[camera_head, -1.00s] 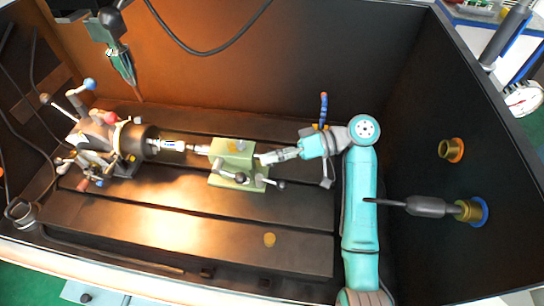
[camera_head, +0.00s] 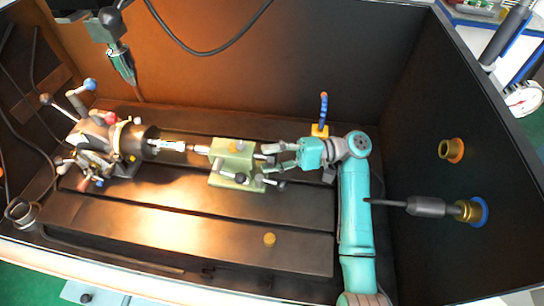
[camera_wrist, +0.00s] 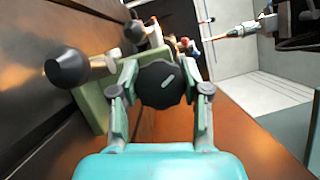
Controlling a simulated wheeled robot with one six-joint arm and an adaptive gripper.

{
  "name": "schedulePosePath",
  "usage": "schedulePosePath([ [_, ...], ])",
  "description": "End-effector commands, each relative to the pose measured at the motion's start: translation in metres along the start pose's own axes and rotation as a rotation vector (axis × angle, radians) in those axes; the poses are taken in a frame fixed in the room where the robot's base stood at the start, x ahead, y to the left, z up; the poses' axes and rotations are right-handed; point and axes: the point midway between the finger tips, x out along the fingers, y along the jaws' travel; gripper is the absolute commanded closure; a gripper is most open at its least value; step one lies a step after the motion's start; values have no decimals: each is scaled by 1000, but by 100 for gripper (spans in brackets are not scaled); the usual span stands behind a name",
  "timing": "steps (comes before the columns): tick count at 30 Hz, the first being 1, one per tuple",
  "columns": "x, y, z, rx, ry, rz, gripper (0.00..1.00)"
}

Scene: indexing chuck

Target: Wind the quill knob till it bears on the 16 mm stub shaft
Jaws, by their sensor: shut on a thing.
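The green tailstock (camera_head: 232,166) stands on the bed, its quill (camera_head: 200,149) pointing left. The 16 mm stub shaft (camera_head: 168,144) sticks out right from the dark chuck (camera_head: 143,142). The quill tip lies close to the shaft's free end; I cannot tell whether they touch. The quill knob (camera_wrist: 161,84) is dark and scalloped, with a light mark on its face. My gripper (camera_wrist: 162,92) is shut on it, one finger at each side. In the head view, my gripper (camera_head: 274,155) is at the tailstock's right end and largely hides the knob.
Ball-ended levers (camera_wrist: 68,68) stick out of the tailstock close to my left finger. A brass piece (camera_head: 269,239) lies on the front bed. A dark spindle (camera_head: 425,207) juts from the right wall.

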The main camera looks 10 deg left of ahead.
Motion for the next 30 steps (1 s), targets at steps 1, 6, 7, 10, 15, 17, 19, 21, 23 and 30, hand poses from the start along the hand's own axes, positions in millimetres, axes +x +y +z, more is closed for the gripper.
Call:
schedulePosePath([
  [1, 0, 1, 0, 23, 2, -9, 89],
  [6, 0, 1, -1, 78, 3, -32, 89],
  [7, 0, 0, -1, 85, 3, -34, 89],
  [10, 0, 0, -1, 100, 2, -41, 89],
  [15, 0, 0, -1, 111, 2, -45, 89],
  [17, 0, 0, -1, 111, 2, -45, 89],
  [19, 0, 0, -1, 111, 2, -45, 89],
  [21, 0, 0, -1, 111, 2, -45, 89],
  [23, 0, 0, -1, 110, 2, -45, 89],
  [30, 0, 0, 0, 109, 2, -45, 28],
])
